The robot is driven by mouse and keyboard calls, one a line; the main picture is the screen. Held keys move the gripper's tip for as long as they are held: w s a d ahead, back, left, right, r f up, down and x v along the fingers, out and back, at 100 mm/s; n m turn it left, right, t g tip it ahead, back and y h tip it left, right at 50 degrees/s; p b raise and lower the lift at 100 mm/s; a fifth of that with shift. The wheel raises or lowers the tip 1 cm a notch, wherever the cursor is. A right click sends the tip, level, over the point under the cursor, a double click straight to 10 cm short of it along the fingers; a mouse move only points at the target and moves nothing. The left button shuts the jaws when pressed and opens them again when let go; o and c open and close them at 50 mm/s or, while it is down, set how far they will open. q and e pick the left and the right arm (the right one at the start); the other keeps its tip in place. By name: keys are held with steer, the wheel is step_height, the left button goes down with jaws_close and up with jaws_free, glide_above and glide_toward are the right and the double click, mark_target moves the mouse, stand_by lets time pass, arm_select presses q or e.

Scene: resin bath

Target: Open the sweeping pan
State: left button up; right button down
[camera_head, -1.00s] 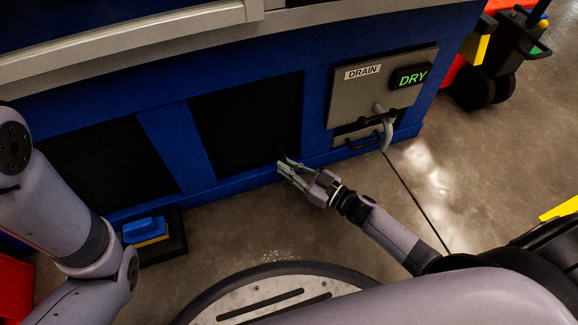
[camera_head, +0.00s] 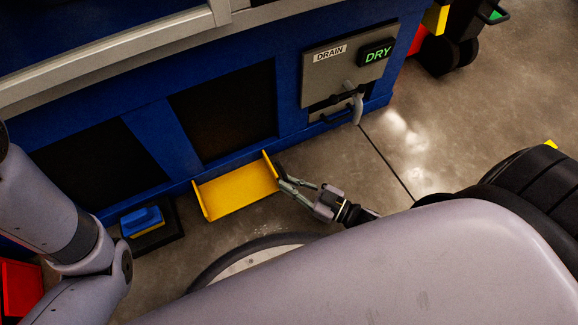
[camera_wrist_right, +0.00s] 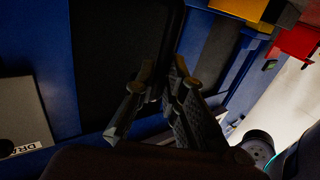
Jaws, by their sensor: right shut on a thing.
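The yellow sweeping pan (camera_head: 238,190) lies on the floor, out in front of the base of the blue unit, below its middle dark panel. It has raised side walls and a flat, empty floor. My right gripper (camera_head: 281,175) is at the pan's right side wall, shut on it. In the right wrist view my gripper's fingers (camera_wrist_right: 163,72) point up at a dark panel; the gripped part is too dark to make out there. My left arm shows at the left, but its gripper is out of view.
A blue and yellow brush (camera_head: 143,219) lies on a dark mat left of the pan. The drain panel (camera_head: 345,68), with a grey lever and a "DRY" display, is at right. A red container (camera_head: 20,288) stands at lower left.

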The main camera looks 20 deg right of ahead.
steer(key=c, duration=1.7)
jaws_free()
steer(key=shift+o, duration=0.2)
steer(key=v, duration=1.2)
